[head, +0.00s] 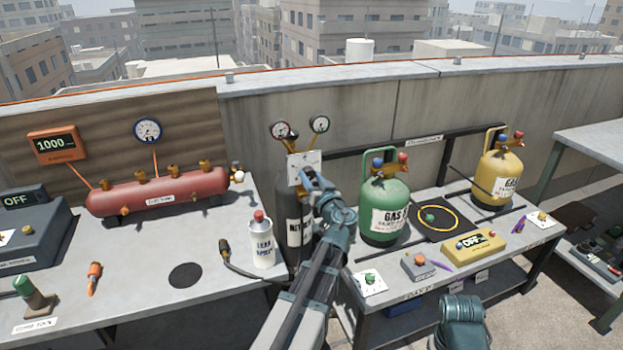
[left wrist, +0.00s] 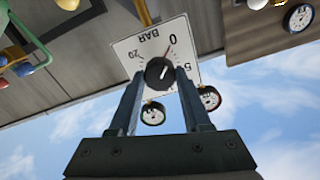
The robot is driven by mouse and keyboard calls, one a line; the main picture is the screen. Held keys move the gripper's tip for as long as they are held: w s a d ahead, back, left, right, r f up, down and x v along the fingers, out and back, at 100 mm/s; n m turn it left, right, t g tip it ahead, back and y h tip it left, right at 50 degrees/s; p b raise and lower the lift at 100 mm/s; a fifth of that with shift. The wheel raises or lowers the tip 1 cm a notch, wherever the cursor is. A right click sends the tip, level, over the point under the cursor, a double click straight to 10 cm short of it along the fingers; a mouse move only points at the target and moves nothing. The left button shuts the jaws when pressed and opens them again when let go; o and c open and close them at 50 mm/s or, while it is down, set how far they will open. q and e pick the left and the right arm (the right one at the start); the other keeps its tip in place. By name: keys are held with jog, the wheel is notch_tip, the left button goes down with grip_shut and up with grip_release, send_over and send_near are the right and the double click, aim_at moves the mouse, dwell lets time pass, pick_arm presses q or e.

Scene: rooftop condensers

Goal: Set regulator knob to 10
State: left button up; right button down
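The regulator knob (left wrist: 158,71) is round and black, on a white plate (left wrist: 135,48) marked BAR with 0, 5 and 20 readable. The plate appears upside down in the left wrist view. In the head view the plate (head: 304,159) sits atop a dark nitrogen cylinder (head: 299,225), below two round gauges. My left gripper (left wrist: 161,80) is open, its fingers apart on either side of the knob. Whether they touch it cannot be told. In the head view my left gripper (head: 314,180) hides the knob.
A white leak spray bottle (head: 262,245) stands left of the cylinder. A green gas cylinder (head: 384,210) stands close on the right, on a second bench. A red manifold (head: 158,193) lies on the left bench. A concrete wall (head: 260,125) runs behind.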

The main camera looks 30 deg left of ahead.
pick_arm(q)
grip_shut()
